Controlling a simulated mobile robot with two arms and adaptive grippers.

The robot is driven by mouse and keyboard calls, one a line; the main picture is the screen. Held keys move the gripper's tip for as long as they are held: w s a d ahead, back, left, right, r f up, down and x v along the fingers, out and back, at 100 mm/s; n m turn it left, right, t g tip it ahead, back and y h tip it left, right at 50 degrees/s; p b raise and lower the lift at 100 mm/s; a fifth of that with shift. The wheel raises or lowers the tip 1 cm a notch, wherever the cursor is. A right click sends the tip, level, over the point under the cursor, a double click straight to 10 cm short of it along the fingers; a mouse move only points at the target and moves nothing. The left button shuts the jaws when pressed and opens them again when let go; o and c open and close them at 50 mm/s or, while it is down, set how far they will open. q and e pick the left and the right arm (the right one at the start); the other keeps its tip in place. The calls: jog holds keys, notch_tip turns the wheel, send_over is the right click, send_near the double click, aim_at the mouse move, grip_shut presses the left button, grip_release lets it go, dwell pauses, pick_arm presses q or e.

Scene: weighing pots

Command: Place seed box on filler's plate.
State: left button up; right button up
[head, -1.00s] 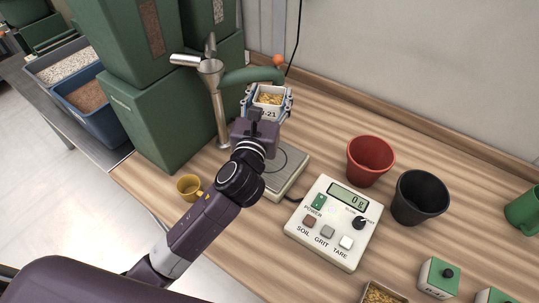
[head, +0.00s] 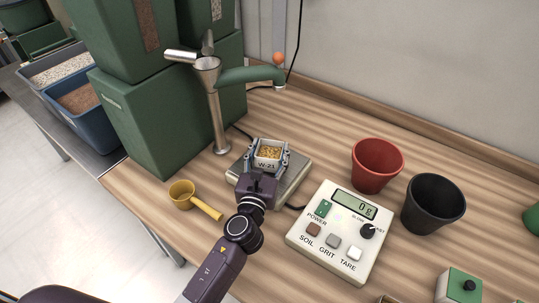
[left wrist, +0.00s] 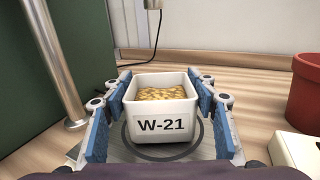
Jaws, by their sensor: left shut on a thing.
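The seed box (head: 267,164) is a small white tub marked W-21, filled with yellowish seeds. My left gripper (head: 269,151) is shut on it, with a finger on either side. The box is upright over the filler's plate (head: 296,172), a square metal scale plate below the green spout (head: 252,74). In the left wrist view the box (left wrist: 161,112) shows between the blue finger pads, above the plate's dark ring (left wrist: 130,140). I cannot tell whether its bottom touches the plate. My right gripper is not in view.
The control box (head: 340,232) right of the plate reads 0 g. A red pot (head: 377,165) and a black pot (head: 433,204) stand further right. A yellow scoop (head: 184,193) lies left of my arm. Green bins (head: 150,120) stand behind left.

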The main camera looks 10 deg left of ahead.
pick_arm(q)
jog(key=shift+f, duration=0.1)
jog(key=o, duration=0.8)
jog(key=shift+f, duration=0.2)
jog(key=o, duration=0.5)
jog(key=shift+c, duration=0.2)
jog(key=shift+r, duration=0.1)
jog(key=shift+r, duration=0.2)
jog(key=s+b, duration=0.1)
jog(key=s, duration=1.1)
jog(key=shift+b, duration=0.3)
